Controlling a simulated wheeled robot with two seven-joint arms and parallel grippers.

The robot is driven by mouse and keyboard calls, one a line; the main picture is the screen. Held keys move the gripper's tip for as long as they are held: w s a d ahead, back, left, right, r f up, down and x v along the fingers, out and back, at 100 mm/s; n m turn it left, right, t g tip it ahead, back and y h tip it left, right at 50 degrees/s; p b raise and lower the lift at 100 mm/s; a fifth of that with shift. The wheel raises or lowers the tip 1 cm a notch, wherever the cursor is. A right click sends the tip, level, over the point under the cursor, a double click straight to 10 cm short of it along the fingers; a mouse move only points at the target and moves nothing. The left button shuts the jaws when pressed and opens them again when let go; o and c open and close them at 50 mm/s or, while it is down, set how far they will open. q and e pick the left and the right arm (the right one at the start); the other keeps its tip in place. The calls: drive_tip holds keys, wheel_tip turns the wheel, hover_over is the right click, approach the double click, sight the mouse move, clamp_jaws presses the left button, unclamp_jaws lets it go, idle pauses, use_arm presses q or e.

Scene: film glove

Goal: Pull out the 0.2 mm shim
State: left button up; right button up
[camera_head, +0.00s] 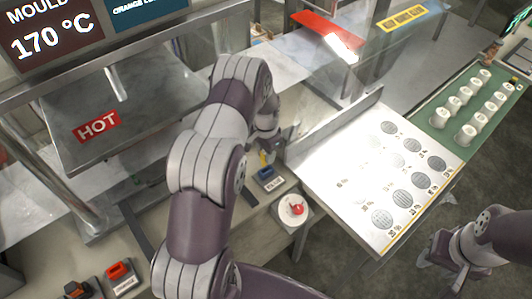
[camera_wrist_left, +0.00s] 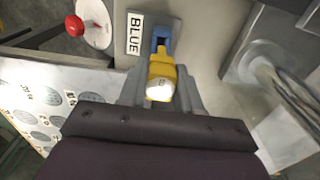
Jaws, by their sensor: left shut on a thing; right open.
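My left gripper (camera_head: 265,150) is shut on a yellow piece with a pale rounded end (camera_wrist_left: 161,82), seen close up in the left wrist view. The yellow piece stands at a blue holder (camera_wrist_left: 162,36) beside a white label reading BLUE (camera_wrist_left: 135,34). In the head view the blue holder (camera_head: 268,174) and a bit of yellow (camera_head: 263,158) show just below the gripper. I cannot tell whether the yellow piece is still seated in the blue holder. No 0.2 mm marking is readable, so I cannot identify the shim. My right gripper (camera_head: 458,262) is open and empty at the lower right.
A red button on a white disc (camera_head: 293,207) stands close to the blue holder. A white board with grey printed discs (camera_head: 365,210) lies to the right, with a green tray of white cups (camera_head: 440,135) beyond. Red (camera_head: 118,271) and orange (camera_head: 77,289) pieces sit lower left. A HOT plate (camera_head: 98,127) is left.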

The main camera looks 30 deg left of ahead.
use_arm(q)
drive_tip(key=shift+r, duration=0.1)
drive_tip(key=shift+r+p, duration=1)
drive_tip(key=shift+r, duration=0.45)
drive_tip(key=shift+f, duration=0.1)
